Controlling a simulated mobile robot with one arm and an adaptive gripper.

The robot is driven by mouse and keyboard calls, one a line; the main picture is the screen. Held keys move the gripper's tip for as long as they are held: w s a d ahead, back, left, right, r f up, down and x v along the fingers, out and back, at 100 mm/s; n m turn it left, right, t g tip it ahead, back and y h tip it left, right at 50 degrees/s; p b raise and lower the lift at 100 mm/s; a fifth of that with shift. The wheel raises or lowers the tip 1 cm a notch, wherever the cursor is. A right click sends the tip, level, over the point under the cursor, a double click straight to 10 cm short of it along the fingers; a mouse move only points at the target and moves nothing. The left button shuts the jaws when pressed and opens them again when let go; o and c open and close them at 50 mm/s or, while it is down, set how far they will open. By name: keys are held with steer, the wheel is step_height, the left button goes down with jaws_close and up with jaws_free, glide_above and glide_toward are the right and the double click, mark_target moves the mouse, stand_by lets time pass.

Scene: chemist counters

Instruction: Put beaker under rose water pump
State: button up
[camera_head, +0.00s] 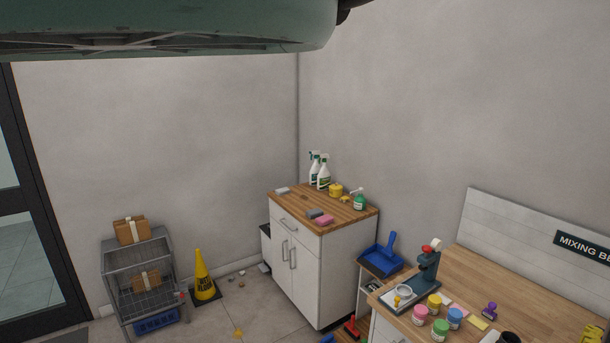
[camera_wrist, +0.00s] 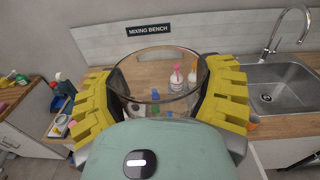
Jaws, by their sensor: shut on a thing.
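My gripper (camera_wrist: 158,92) is shut on a clear glass beaker (camera_wrist: 150,76), with one yellow finger on each side of it. The beaker's round rim shows, and its far contents are only the bench seen through glass. Beyond it on the mixing bench stands a pump bottle with pink in it (camera_wrist: 176,79), partly seen through or behind the beaker's right side. An orange pump bottle (camera_wrist: 192,78) stands to its right. I cannot read which holds rose water. The beaker is apart from both bottles. My gripper and the beaker are outside the head view.
A sink (camera_wrist: 285,85) with a tall tap (camera_wrist: 290,30) lies to the right.

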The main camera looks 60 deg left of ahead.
step_height(320, 180, up, 17)
steer(key=s+p, duration=0.1)
steer(key=p, duration=1.2)
steer(key=s+f, duration=0.2)
steer(key=f, duration=0.1)
steer(key=s+f, duration=0.1)
steer(key=shift+d+f, duration=0.1)
steer(key=shift+f, duration=0.25)
steer(key=shift+s+r, duration=0.2)
steer(key=shift+s, duration=0.2)
steer(key=shift+d, duration=0.1)
